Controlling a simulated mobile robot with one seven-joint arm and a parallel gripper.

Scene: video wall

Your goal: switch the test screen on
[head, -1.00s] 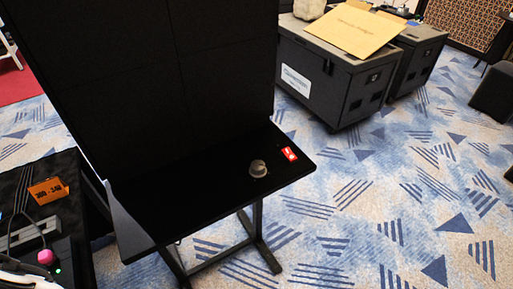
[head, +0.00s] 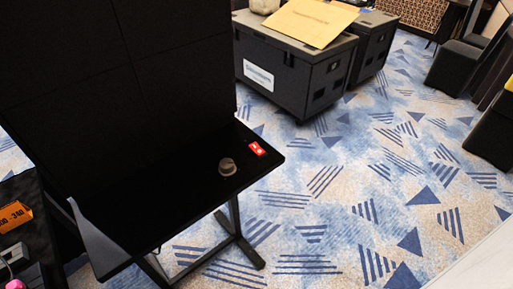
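The large black screen (head: 180,60) stands at the left of the head view, and its face is dark. A black shelf (head: 165,205) juts out in front of it on a black metal stand. On the shelf are a round grey-brown knob-like object (head: 227,167) and, just behind it to the right, a small red piece with white marks (head: 257,149). I cannot tell which of them is a switch. My gripper is not in view.
Two dark flight cases (head: 290,75) stand behind, with a cardboard sheet (head: 310,20) on top. A dark table (head: 20,190) with an orange label (head: 14,216) is at the left edge. Dark chairs (head: 460,65) stand at the right. Patterned carpet between is clear.

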